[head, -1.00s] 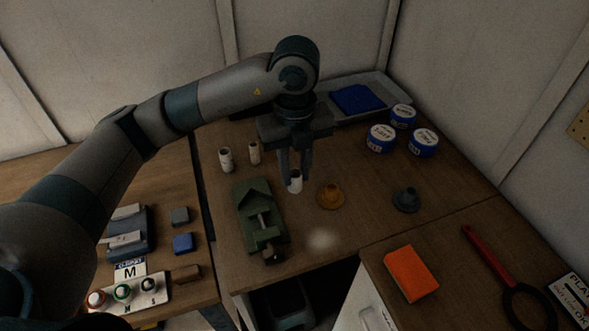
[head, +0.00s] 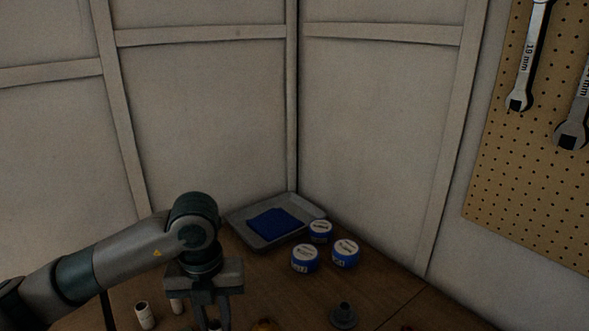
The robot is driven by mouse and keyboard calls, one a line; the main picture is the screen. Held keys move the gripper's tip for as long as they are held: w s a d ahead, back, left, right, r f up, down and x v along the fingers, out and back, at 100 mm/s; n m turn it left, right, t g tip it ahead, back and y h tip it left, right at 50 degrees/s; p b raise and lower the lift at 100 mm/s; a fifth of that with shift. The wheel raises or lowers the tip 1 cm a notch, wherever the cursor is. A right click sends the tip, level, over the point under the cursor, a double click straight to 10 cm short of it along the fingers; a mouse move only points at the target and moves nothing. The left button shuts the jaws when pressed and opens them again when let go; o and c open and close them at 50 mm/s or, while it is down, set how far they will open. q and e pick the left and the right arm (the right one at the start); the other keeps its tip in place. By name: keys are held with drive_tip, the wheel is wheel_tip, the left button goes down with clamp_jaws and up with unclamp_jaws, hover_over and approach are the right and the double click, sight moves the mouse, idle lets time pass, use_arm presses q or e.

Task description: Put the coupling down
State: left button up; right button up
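My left gripper (head: 211,319) points down at the bottom edge of the head view. Its two fingers are close together around a small white cylindrical piece, which I take to be the coupling (head: 214,326). Only its top shows, and its underside is cut off, so I cannot tell whether it touches the bench. My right gripper is not in view.
Two white cylinders (head: 146,316) stand left of the gripper. A brass piece (head: 264,325) and a grey flanged piece (head: 342,316) are to the right. Blue-and-white tins (head: 305,259) and a grey tray (head: 252,237) with a blue cloth (head: 275,223) lie behind. Wrenches (head: 531,55) hang on a pegboard (head: 497,170).

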use_arm(q)
drive_tip(key=m, duration=0.4)
drive_tip(key=shift+s+a+f+m, duration=0.25)
drive_tip(key=shift+a+f+m, duration=0.05)
drive_tip(key=shift+a+f, duration=0.1)
drive_tip(key=s+a+f+m+b, duration=0.1)
drive_tip(key=s+a+f+m, duration=0.1)
drive_tip(key=m, duration=1.4)
drive_tip(key=s+a+f+m+b, duration=0.1)
drive_tip(key=s+a+f+m, duration=0.1)
drive_tip(key=m, duration=1.4)
drive_tip(key=shift+s+a+m, duration=0.25)
drive_tip(key=shift+s+m, duration=0.05)
drive_tip(key=shift+m, duration=0.1)
drive_tip(key=shift+f, duration=0.1)
